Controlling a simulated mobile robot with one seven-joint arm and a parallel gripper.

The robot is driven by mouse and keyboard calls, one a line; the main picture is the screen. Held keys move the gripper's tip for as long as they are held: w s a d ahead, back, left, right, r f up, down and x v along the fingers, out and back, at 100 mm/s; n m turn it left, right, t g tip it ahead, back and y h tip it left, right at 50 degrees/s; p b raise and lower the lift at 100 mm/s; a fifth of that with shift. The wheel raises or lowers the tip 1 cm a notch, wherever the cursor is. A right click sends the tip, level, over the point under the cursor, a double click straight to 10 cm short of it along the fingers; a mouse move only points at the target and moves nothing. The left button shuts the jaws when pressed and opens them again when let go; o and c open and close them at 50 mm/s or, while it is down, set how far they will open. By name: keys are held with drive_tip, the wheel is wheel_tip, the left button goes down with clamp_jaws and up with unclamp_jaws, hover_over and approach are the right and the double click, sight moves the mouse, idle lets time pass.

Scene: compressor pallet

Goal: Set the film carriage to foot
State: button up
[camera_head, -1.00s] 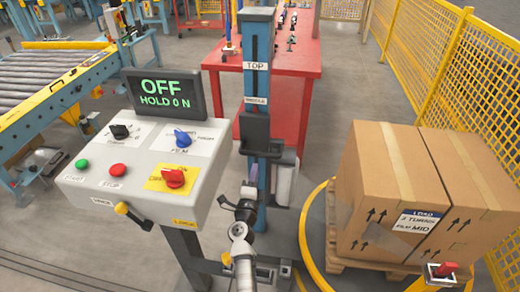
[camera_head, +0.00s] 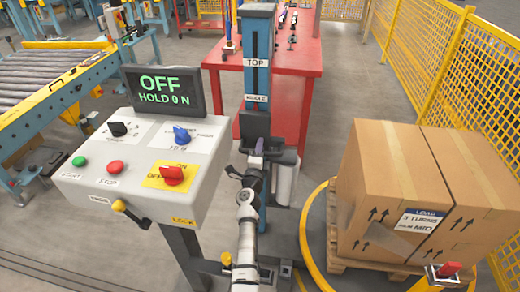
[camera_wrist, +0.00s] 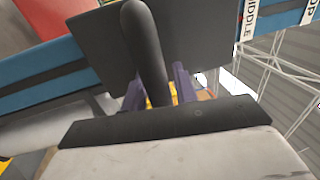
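The film carriage (camera_head: 254,125) is a dark block on the blue mast (camera_head: 258,45), just below the middle label (camera_head: 256,98). The TOP label (camera_head: 256,62) is higher up. A pale film roll (camera_head: 285,182) hangs beside the mast. My gripper (camera_head: 257,148) is up at the carriage's front. In the wrist view, the purple fingers of my gripper (camera_wrist: 158,90) stand apart on either side of a thick black handle (camera_wrist: 148,45) in front of the dark carriage plate (camera_wrist: 205,45). Whether they touch it is unclear. The mast's lower part is partly hidden by my arm.
The control box (camera_head: 150,165) with knobs stands left of my arm, its display (camera_head: 162,92) reading OFF, HOLD 0 N. A red table (camera_head: 300,90) is behind.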

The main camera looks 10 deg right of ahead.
clamp_jaws()
wheel_tip(320, 180, down, 13)
drive_tip(key=b, duration=1.2)
drive_tip(key=shift+s+f, duration=0.1)
drive_tip(key=shift+f, duration=0.05)
drive_tip(key=shift+o, duration=0.2)
unclamp_jaws()
